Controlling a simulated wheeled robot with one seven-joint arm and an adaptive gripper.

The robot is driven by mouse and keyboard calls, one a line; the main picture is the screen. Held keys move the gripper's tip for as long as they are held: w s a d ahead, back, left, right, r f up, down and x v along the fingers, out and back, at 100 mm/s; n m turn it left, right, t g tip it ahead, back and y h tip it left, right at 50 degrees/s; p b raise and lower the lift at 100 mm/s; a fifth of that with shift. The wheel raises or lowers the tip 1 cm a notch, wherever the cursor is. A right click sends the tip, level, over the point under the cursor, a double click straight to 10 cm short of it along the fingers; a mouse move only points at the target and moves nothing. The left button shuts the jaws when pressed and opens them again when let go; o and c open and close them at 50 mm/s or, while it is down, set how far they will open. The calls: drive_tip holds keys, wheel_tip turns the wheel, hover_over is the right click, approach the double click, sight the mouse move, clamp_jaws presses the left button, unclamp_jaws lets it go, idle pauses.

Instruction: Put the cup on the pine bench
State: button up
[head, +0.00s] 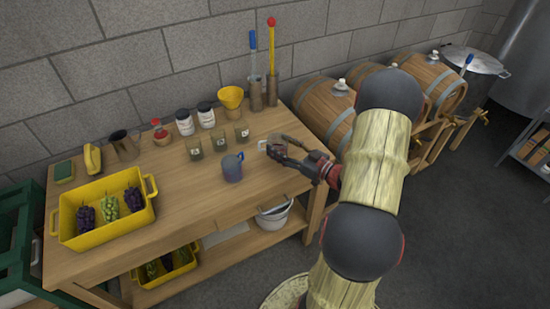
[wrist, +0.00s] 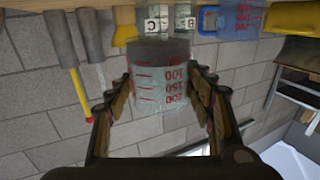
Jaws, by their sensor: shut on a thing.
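My gripper (head: 277,150) is shut on a clear measuring cup with red graduation marks. The cup (wrist: 162,92) fills the middle of the wrist view between the two fingers of my gripper (wrist: 160,100). In the head view it is mostly hidden behind my gripper, near the right end of the pine bench (head: 190,200). The bench top also shows along the top of the wrist view (wrist: 290,4). I cannot tell whether the cup touches it. A blue cup (head: 232,169) with a handle and red marks stands on the bench, left of my gripper.
Three labelled glasses (head: 220,141) stand behind the blue cup. Jars (head: 185,122), a yellow funnel (head: 231,98) and tall-handled tools (head: 272,65) line the back. A yellow crate (head: 100,232) of grapes takes the left end. The front middle of the bench is clear. Barrels (head: 325,100) stand right.

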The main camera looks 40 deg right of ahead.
drive_tip(key=shift+w+f+b, duration=0.4)
drive_tip(key=shift+w+f, duration=0.65)
drive_tip(key=shift+f, duration=0.15)
drive_tip(key=shift+w+f+b, duration=0.15)
drive_tip(key=shift+f+b, duration=0.35)
drive_tip(key=shift+f, duration=0.4)
drive_tip(key=shift+w+f+b, duration=0.1)
drive_tip(key=shift+f+b, duration=0.4)
drive_tip(key=shift+f, duration=0.35)
drive_tip(key=shift+f, duration=0.2)
drive_tip(key=o, duration=1.2)
drive_tip(key=shift+r, duration=0.15)
